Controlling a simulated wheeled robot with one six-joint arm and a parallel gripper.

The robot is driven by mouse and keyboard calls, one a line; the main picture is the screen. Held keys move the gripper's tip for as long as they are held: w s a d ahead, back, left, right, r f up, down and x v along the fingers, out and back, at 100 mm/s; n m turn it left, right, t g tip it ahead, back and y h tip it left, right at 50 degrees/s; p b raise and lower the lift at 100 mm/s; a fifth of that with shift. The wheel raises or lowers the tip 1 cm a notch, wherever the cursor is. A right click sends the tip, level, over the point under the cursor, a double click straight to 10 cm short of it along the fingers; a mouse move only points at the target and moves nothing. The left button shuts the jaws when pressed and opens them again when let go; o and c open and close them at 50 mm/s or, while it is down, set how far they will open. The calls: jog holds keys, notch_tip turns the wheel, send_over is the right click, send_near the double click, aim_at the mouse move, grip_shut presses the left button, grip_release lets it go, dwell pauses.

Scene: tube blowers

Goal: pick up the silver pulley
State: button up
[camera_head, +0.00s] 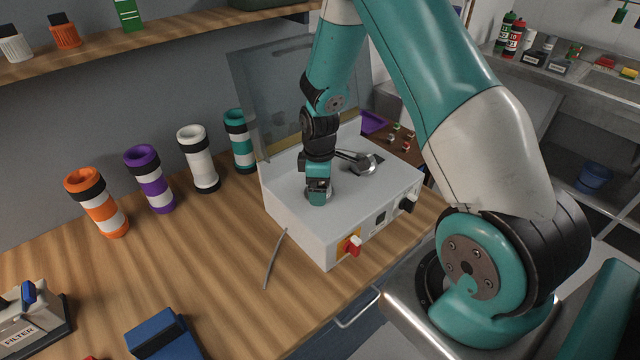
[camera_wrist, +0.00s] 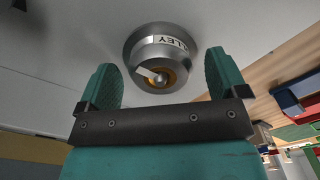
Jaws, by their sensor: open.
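The silver pulley (camera_wrist: 160,42) is a round metal piece with a white label reading "LLEY" and a brass-coloured centre. In the wrist view it lies ahead of my open, empty gripper (camera_wrist: 161,64), centred between the two teal fingertips with a gap on each side. I cannot tell how deep it sits between them. In the head view my gripper (camera_head: 318,188) points down at the left part of the top of a white machine (camera_head: 290,215). A little silver shows at its tips, and the rest there is hidden.
A silver and black fitting (camera_head: 363,164) is on the machine top to the right of my gripper. A clear upright panel (camera_head: 290,85) stands behind it. Orange (camera_head: 97,202), purple (camera_head: 150,180), white (camera_head: 198,160) and teal (camera_head: 239,142) banded tubes stand left. The front-left wood bench is partly clear.

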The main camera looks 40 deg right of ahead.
jog(key=shift+f, duration=0.2)
jog(key=c, duration=1.1)
jog(key=shift+r, duration=0.1)
jog(key=shift+c, duration=0.2)
